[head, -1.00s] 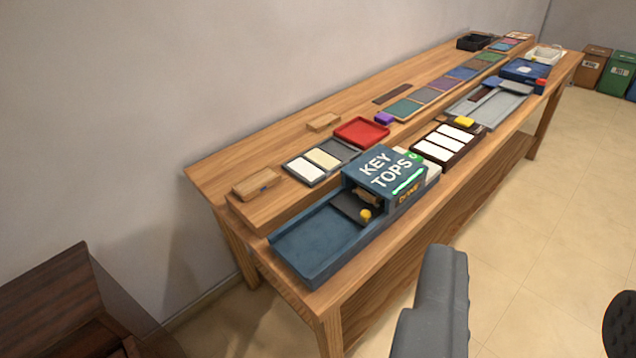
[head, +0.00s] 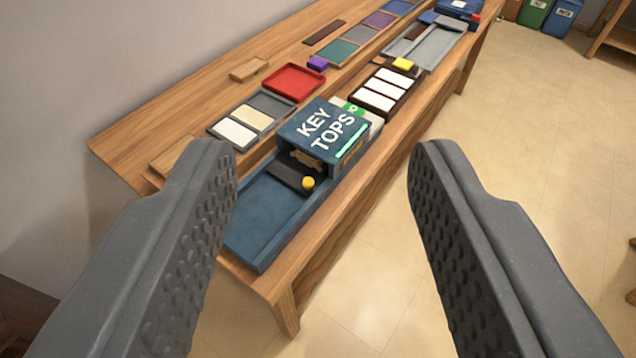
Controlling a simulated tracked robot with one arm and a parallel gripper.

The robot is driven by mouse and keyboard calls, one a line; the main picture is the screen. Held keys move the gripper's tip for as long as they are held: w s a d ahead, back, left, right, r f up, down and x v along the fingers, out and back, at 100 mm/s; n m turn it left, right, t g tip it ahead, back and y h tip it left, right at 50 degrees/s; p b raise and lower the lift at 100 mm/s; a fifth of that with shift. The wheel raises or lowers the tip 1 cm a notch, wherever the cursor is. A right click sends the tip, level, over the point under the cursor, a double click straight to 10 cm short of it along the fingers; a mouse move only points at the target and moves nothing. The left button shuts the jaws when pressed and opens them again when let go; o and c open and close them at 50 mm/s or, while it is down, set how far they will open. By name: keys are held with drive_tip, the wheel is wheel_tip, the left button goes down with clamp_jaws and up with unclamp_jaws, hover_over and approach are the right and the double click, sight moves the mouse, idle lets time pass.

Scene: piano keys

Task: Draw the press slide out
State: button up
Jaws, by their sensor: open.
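The press is a blue box (head: 325,131) marked "KEY TOPS", standing on a blue tray-like base (head: 262,212) at the near end of the wooden bench. A dark slide (head: 288,176) sticks out of the box's open front over the tray, with a yellow knob (head: 308,182) on its near end. The slide's inner part is hidden inside the box. My gripper (head: 325,158) is open and empty, its two grey fingers wide apart in the foreground. The fingers appear nearer to the camera than the press, and the knob shows between them. The left finger covers part of the tray.
A red tray (head: 294,82), a tray of pale plates (head: 234,132) and a dark rack of white keys (head: 386,93) lie around the press. A grey tray (head: 436,46) lies farther along.

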drive_tip(key=w+f+g+p, duration=0.2)
drive_tip(key=w+f+p, duration=0.2)
drive_tip(key=w, duration=0.7)
drive_tip(key=n+g+p, duration=0.2)
drive_tip(key=g+p, duration=0.7)
drive_tip(key=p, duration=0.2)
hover_over(308, 182)
drive_tip(key=s+d, duration=0.1)
drive_tip(key=s, duration=0.5)
wheel_tip(308, 182, down, 30)
drive_tip(key=f, duration=0.1)
drive_tip(key=shift+y, duration=0.4)
drive_tip(key=x, duration=0.8)
drive_tip(key=w+x, duration=0.1)
drive_tip(key=x, duration=0.3)
drive_tip(key=shift+w+a+f, duration=0.1)
drive_tip(key=shift+f, duration=0.1)
